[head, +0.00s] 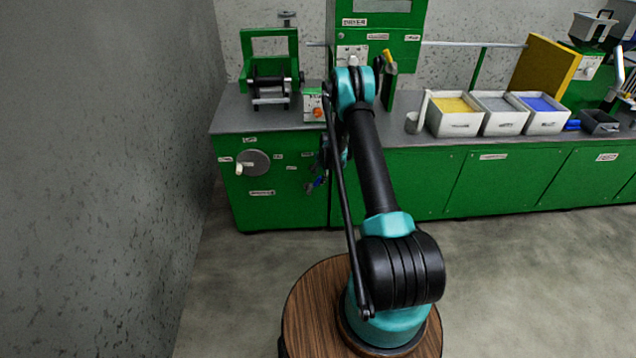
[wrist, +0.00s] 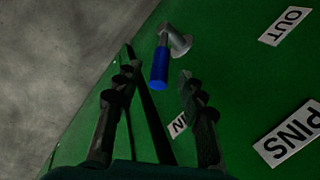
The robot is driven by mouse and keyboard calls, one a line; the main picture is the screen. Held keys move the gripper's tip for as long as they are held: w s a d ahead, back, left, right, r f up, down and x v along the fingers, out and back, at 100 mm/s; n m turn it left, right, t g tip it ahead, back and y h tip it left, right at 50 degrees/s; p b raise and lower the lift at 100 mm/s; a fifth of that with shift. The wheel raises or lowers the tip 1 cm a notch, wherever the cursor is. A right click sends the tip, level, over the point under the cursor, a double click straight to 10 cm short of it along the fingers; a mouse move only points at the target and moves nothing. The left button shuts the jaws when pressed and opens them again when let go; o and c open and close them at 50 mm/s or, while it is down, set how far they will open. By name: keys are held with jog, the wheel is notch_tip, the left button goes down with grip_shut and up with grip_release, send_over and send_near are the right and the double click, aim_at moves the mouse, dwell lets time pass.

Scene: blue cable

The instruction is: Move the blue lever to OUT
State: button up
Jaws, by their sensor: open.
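The blue lever (wrist: 160,68) is in the wrist view at upper middle, a blue grip on a grey metal pivot (wrist: 178,42) fixed to the green panel. An OUT label (wrist: 285,26) is at the upper right of the panel, and an IN label (wrist: 180,125) is partly hidden by my right finger. The lever's blue end points down in the picture. My gripper (wrist: 157,74) is open, its two dark fingers on either side of the lever's blue end with gaps visible. In the head view a small blue spot, likely the lever (head: 317,184), shows low on the cabinet beside my arm.
A PINS label (wrist: 288,135) is at lower right of the panel. The green cabinet (head: 410,185) carries a grey disc with a knob (head: 253,162) left of my arm. White bins (head: 456,118) stand on the worktop. A grey wall is at left; the floor in front is clear.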

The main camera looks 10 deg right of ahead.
aim_at(315, 182)
jog(key=shift+x, duration=2.15)
grip_shut()
